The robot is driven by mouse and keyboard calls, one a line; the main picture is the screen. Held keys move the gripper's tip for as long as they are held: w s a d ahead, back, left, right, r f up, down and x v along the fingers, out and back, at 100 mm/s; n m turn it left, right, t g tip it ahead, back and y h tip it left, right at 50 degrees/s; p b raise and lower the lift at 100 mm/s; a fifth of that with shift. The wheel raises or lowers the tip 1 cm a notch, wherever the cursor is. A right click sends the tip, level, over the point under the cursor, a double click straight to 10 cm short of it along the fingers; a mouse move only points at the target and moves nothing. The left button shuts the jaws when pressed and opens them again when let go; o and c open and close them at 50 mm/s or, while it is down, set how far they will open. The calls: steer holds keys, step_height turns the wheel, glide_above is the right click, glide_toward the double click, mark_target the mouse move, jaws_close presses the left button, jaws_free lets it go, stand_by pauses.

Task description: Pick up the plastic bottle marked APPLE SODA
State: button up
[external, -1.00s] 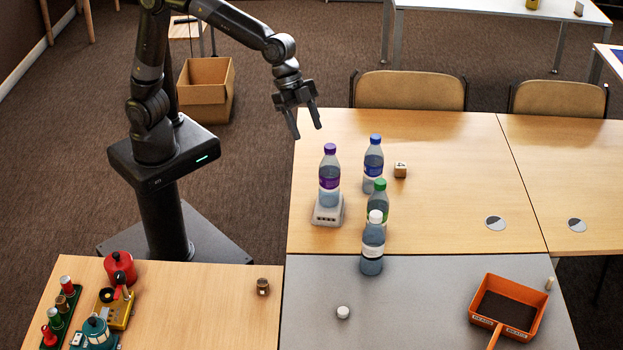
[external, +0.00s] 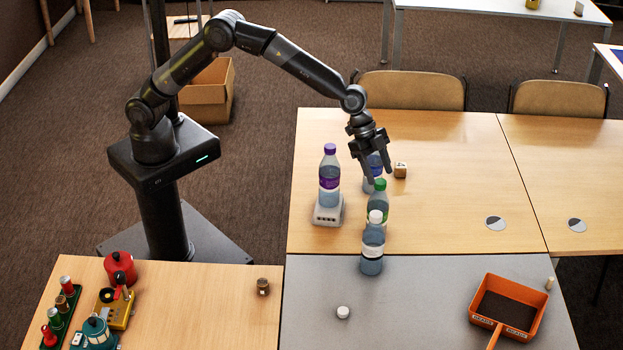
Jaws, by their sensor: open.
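Several clear plastic bottles stand upright on the tables; their label print is too small to read, so I cannot tell which is marked APPLE SODA. The purple-capped bottle (external: 329,178) stands on a small grey block. The blue-capped bottle (external: 370,184) is mostly hidden behind my gripper (external: 378,174). The green-capped bottle (external: 379,206) stands in front of it, and the white-capped bottle (external: 372,246) partly covers the green one. My gripper is open, pointing down, at the blue-capped bottle in the picture and just above the green cap. I cannot tell whether it touches either.
The grey block (external: 327,216) and a small wooden cube (external: 400,170) are near the bottles. A white cap-like piece (external: 343,312) and an orange dustpan (external: 536,322) lie on the grey table (external: 420,310).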

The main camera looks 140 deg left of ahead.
mark_target(379, 181)
steer(key=shift+s+d+x, duration=0.1)
steer(key=shift+d+x, duration=0.05)
steer(key=shift+x, duration=1.35)
steer(key=shift+s+d+x, duration=0.1)
steer(key=shift+x, duration=1.45)
steer(key=shift+f, duration=0.1)
steer(key=shift+c, duration=0.2)
steer(key=shift+s, duration=0.1)
jaws_close()
